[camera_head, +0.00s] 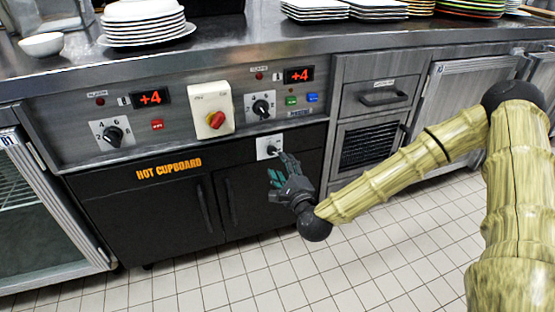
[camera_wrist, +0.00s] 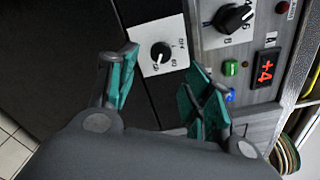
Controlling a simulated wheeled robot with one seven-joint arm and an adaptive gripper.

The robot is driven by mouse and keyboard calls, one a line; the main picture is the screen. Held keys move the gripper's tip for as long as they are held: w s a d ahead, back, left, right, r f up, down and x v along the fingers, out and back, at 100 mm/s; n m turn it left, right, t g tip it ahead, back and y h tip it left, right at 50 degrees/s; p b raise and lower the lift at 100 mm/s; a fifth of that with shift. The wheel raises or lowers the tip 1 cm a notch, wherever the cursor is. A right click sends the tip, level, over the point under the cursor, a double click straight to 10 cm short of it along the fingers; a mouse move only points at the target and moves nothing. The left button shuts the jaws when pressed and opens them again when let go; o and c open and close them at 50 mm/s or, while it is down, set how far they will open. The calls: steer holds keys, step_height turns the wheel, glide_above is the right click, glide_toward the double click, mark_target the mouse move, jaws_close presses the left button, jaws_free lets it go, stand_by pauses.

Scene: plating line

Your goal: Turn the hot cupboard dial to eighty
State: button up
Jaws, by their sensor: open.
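My gripper (camera_head: 279,166) is open and empty, just in front of and below the dial in the head view. In the wrist view its two teal fingers (camera_wrist: 160,68) stand apart on either side of the dial. I cannot tell whether either finger touches the knob or its plate.
The hot cupboard (camera_head: 150,205) has dark doors with upright handles. Stacked plates (camera_head: 145,22) stand on the counter. Tiled floor is clear.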

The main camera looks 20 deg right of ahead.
steer(key=s, duration=0.4)
steer(key=shift+s+d, duration=0.1)
steer(key=shift+s, duration=0.15)
steer(key=shift+f, duration=0.1)
steer(key=s+a+f+n+g+y, duration=0.1)
steer(key=s+a+f+n+g, duration=0.3)
steer(key=f, duration=0.3)
steer(key=s+a+f+n+g+y, duration=0.1)
steer(key=s+a+f+n+g, duration=0.2)
steer(key=s+f, duration=0.4)
steer(key=s+a+f+n+g+y, duration=0.25)
steer(key=f+n, duration=0.25)
steer(key=f, duration=0.3)
steer(key=s+d+f+n+g+h, duration=0.2)
steer(key=s+d+f+n+g, duration=0.15)
steer(key=s, duration=0.45)
steer(key=s+d+f+n+g+h, duration=0.1)
steer(key=s+d+f+n+g, duration=0.2)
steer(key=s, duration=0.5)
steer(key=s+d+f+n+g+h, duration=0.25)
steer(key=s+f+n, duration=0.25)
steer(key=s, duration=0.3)
step_height(320, 180, up, 34)
steer(key=p, duration=3.3)
steer(key=shift+w+f, duration=0.2)
steer(key=shift+w, duration=0.1)
